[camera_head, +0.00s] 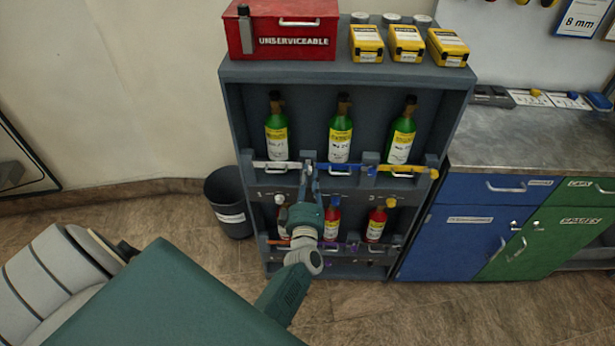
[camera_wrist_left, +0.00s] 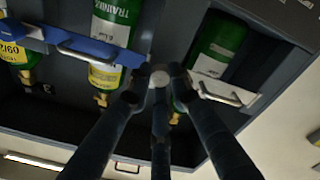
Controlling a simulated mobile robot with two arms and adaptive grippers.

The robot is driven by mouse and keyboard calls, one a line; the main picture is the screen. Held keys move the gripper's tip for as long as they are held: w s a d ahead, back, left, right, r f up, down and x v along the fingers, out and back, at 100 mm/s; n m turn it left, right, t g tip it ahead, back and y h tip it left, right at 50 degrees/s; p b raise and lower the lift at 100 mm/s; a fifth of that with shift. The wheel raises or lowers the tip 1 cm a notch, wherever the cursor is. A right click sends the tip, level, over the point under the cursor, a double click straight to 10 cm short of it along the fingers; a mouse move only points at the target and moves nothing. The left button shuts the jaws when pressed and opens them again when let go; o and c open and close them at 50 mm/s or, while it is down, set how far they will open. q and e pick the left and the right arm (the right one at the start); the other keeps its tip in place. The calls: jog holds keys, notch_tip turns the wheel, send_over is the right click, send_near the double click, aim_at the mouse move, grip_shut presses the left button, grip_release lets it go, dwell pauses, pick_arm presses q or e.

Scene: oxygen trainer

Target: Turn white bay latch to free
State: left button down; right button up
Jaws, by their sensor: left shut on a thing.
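The rack (camera_head: 347,72) holds green bottles in its upper row, with a coloured latch bar across each bay. The white bay latch (camera_head: 271,165) lies roughly level across the front of the left bottle (camera_head: 276,133); its bar also shows in the left wrist view (camera_wrist_left: 238,98). My left gripper (camera_head: 308,174) reaches up to the right end of this latch. In the left wrist view, the fingers (camera_wrist_left: 159,88) are closed around a small pale knob (camera_wrist_left: 159,77) beside the white bar. The fingers hide part of the knob. My right gripper is not in view.
The blue latch (camera_head: 342,168) and yellow latch (camera_head: 412,170) cross the bays to the right. Red bottles stand below, partly hidden by my left arm. A red box (camera_head: 281,27) and yellow cases sit on top. A dark bin (camera_head: 231,205) stands left, cabinets (camera_head: 463,235) right.

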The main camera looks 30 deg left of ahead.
pick_arm(q)
jog(key=c, duration=1.6)
grip_release()
jog(key=shift+d+f, duration=0.2)
jog(key=shift+o, duration=0.2)
